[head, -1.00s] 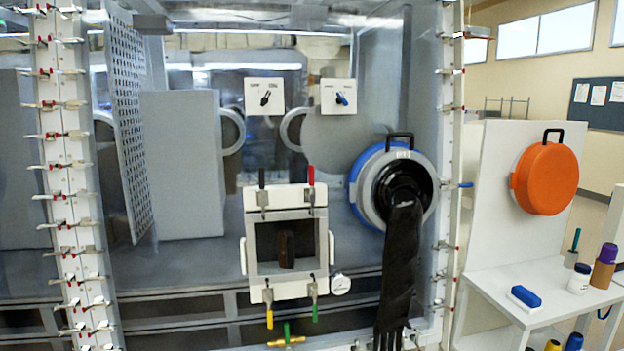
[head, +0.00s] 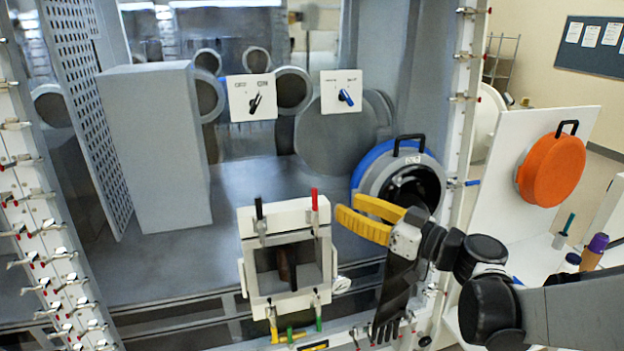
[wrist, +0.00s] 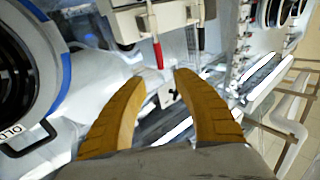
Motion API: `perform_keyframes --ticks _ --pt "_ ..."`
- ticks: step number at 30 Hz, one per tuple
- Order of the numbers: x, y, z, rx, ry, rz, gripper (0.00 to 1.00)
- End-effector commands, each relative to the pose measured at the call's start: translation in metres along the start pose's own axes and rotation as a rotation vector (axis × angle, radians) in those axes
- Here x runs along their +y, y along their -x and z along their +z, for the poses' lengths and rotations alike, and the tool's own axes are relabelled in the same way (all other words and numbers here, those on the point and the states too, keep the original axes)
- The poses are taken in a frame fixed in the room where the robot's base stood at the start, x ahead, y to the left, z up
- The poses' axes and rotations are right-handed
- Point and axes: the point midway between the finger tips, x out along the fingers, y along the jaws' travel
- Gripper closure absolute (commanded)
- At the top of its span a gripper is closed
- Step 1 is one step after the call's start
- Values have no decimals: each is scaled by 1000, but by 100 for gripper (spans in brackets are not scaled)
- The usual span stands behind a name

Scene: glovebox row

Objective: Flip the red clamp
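The red clamp (head: 314,200) is at the top right corner of the white framed hatch (head: 246,225), with its red handle standing upright. My gripper (head: 350,207) is just right of it at about the same height, with its yellow fingers pointing toward it. In the wrist view the red clamp (wrist: 157,53) hangs from the hatch ahead of my gripper (wrist: 160,78), in line with the space between the fingertips. The fingers are apart and empty.
A black-handled clamp (head: 259,210) stands at the hatch's top left; yellow (head: 274,334) and green (head: 318,322) clamps hang below. A blue-ringed port (head: 364,174) with a black glove (head: 397,290) is close behind my gripper. Two switch plates sit above the hatch.

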Motion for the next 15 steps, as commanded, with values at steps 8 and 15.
perform_keyframes --ticks 8,15 --pt "-1 -56 3 -3 -2 -4 65" --pt "-1 -90 2 -3 -2 -1 65"
